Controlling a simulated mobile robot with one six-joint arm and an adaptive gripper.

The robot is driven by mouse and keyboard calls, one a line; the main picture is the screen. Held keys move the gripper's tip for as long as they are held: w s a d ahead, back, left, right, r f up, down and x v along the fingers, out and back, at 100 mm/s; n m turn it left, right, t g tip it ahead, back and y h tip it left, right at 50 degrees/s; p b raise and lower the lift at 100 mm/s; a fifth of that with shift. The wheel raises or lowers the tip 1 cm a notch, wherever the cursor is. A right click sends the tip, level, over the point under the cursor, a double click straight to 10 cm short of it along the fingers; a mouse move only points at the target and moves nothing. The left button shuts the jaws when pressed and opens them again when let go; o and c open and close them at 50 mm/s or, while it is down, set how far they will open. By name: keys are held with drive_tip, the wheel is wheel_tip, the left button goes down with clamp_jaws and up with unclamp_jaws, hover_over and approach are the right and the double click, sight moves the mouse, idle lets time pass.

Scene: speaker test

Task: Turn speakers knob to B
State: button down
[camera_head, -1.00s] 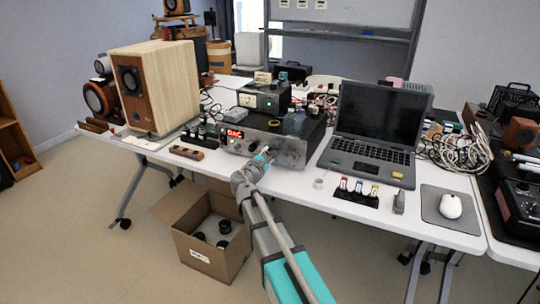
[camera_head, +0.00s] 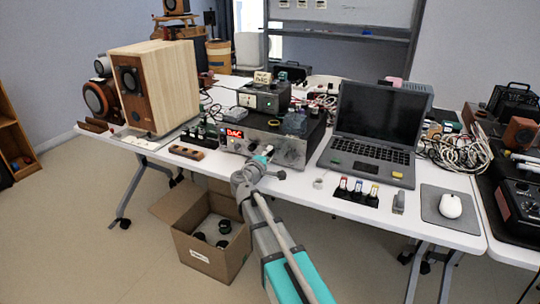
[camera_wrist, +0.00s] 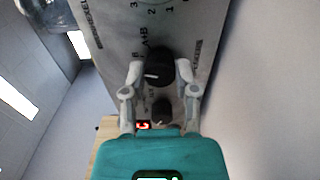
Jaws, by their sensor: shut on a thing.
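The speakers knob (camera_wrist: 159,66) is a round black knob on the grey front panel (camera_wrist: 120,30) of the amplifier, with "A+B" lettering just above it in the wrist view. A short white mark on the knob lies toward its left side; I cannot tell exactly which letter it meets. My gripper (camera_wrist: 158,72) has one finger on each side of this knob and is shut on it. In the head view, my gripper (camera_head: 264,154) reaches the amplifier (camera_head: 292,148) at its front, and my gripper and wrist hide the knob.
A smaller black knob (camera_wrist: 162,110) and a red lit display (camera_wrist: 143,125) are close to the fingers. A laptop (camera_head: 372,160) stands right of the amplifier, a wooden speaker (camera_head: 160,88) left. An open cardboard box (camera_head: 205,255) is on the floor below.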

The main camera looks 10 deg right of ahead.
drive_tip(key=shift+s+d+f+m, duration=0.1)
drive_tip(key=shift+s+m, duration=0.1)
drive_tip(key=shift+m, duration=0.4)
drive_tip(key=c, duration=0.5)
unclamp_jaws()
drive_tip(key=shift+c, duration=0.2)
drive_tip(key=shift+o, duration=0.8)
drive_tip(key=shift+w, duration=0.15)
drive_tip(key=v, duration=1.2)
